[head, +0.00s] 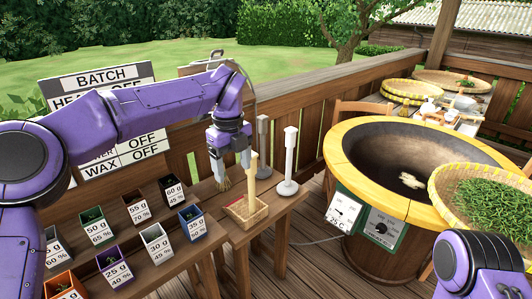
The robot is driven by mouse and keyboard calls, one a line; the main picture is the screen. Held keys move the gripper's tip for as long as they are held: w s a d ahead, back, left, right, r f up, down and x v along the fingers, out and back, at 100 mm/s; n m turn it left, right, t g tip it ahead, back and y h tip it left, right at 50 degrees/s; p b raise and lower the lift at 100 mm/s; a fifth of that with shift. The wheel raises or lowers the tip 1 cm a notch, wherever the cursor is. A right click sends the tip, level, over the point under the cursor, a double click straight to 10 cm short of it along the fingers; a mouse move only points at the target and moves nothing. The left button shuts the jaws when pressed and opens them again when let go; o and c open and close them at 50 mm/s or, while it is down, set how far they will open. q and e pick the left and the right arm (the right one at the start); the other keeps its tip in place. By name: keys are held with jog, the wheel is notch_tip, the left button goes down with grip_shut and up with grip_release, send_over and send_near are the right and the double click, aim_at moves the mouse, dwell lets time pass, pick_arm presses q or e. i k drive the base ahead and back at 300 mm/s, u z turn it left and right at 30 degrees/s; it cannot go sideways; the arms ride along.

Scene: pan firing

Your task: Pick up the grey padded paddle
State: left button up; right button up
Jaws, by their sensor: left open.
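A grey upright piece (263,147) with a block-like top, possibly the grey padded paddle, stands on a round base on the wooden side bench (268,216). A similar white piece (290,162) stands in front and to its right. My left gripper (230,168) points down over the bench, open, just left of the grey piece and apart from it. A straw-coloured bristle tip shows below the left finger. My right gripper is out of view; only part of that arm shows.
A large wok (345,158) with a yellow rim stands right of the bench. A basket of green leaves (495,207) sits at its right edge. Several labelled boxes (157,244) fill the shelves at left, and a batch sign (102,78) stands behind my left arm.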

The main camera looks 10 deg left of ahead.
aim_at(264, 172)
jog(key=i, duration=1.5)
